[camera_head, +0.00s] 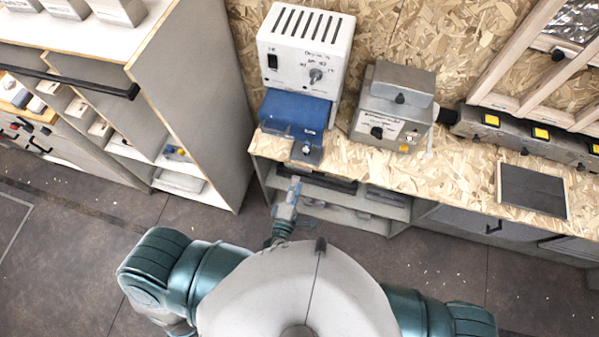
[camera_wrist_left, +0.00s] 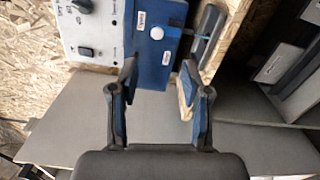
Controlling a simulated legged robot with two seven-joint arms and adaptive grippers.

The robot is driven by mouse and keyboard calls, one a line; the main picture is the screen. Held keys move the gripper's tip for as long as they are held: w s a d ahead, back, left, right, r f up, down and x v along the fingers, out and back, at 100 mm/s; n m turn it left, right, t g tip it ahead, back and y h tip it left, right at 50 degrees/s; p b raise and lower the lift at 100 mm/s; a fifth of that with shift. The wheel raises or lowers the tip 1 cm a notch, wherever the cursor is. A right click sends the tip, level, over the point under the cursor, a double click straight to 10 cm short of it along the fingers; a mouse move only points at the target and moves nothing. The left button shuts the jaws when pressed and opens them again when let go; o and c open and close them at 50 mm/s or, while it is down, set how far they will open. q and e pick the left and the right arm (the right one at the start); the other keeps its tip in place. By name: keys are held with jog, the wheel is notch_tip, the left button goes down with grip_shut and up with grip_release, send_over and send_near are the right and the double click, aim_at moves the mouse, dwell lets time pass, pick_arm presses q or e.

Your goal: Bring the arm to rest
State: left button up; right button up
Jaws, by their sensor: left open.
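My left gripper (camera_head: 289,192) shows in the head view just in front of the wooden workbench, below the blue box's front edge. It is open and empty. In the left wrist view its two fingers (camera_wrist_left: 158,72) stand apart, with the blue box (camera_wrist_left: 158,40) and its white round button beyond the tips. Nothing is between the fingers. I cannot tell from these views whether a fingertip touches the bench edge. My right gripper is not in view; only the right shoulder shows at the lower right of the head view.
The workbench (camera_head: 470,180) carries a white machine with a dial (camera_head: 303,50), the blue box (camera_head: 297,115), a grey metal box (camera_head: 393,105) and a dark panel (camera_head: 532,190). Shelves lie under the bench. A tall grey cabinet (camera_head: 190,90) stands at the left. The floor (camera_head: 70,240) is clear.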

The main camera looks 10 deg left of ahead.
pick_arm(q)
jog(key=shift+s, duration=0.35)
dwell(0.3)
jog(key=s+a+f+m+g+h, duration=0.1)
jog(key=s+f+m+g, duration=0.25)
jog(key=f, duration=0.55)
jog(key=s+f+m+g+h+b, duration=0.15)
jog(key=f+m, duration=0.35)
jog(key=f, duration=0.5)
jog(key=s+a+f+m+g, duration=0.1)
jog(key=s+f+m+g, duration=0.25)
jog(key=f, duration=0.55)
jog(key=s+a+f+m+g+y, duration=0.1)
jog(key=s+a+f+m+g, duration=0.3)
jog(key=s+f, duration=0.4)
jog(key=s+a+f+m+g+y, duration=0.2)
jog(key=s+a+f+m+g, duration=0.2)
jog(key=s+a+f, duration=0.4)
jog(key=s+f+m, duration=0.1)
jog(key=s, duration=0.6)
jog(key=shift+f+m+b, duration=0.25)
jog(key=shift+m+b, duration=0.05)
jog(key=shift+m, duration=0.1)
